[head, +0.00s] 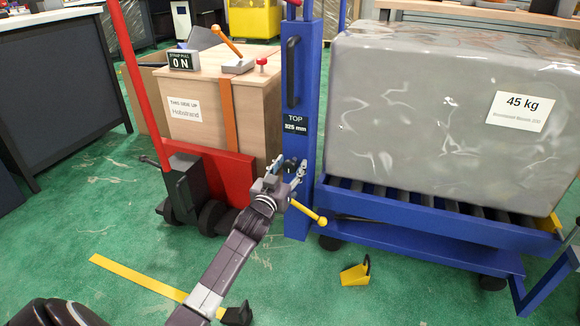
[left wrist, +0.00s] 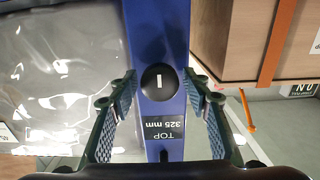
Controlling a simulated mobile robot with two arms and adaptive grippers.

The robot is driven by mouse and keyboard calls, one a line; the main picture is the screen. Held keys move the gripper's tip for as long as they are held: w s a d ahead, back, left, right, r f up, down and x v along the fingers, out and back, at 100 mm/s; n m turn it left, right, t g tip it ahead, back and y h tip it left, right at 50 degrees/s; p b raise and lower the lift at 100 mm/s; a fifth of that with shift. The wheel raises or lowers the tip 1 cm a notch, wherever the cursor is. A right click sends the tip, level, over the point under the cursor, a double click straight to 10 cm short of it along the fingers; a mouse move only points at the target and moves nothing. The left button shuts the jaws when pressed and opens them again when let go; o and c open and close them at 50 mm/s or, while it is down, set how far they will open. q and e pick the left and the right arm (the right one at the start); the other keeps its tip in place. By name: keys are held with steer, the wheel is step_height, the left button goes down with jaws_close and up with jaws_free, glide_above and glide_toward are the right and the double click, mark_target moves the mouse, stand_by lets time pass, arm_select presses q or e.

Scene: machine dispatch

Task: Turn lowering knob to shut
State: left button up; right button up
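The round black lowering knob (left wrist: 158,82) is on the blue post (left wrist: 160,25) in the left wrist view, with a short white mark running along the post. My left gripper (left wrist: 162,92) is open there, one finger on each side of the knob. No contact with the knob is visible. In the head view my left gripper (head: 292,174) is at the front of the blue post (head: 303,130), below its TOP label (head: 297,124), and largely hides the knob. My right gripper is not in view.
A yellow-ended lever (head: 308,212) sticks out just below the gripper. The blue lift carries a wrapped 45 kg block (head: 430,120) on rollers. A red hand truck (head: 215,165) and a wooden crate (head: 255,100) stand left. A yellow wedge (head: 355,273) lies on the green floor.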

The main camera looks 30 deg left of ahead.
arm_select(q)
steer(key=c, duration=0.9)
steer(key=shift+c, duration=0.2)
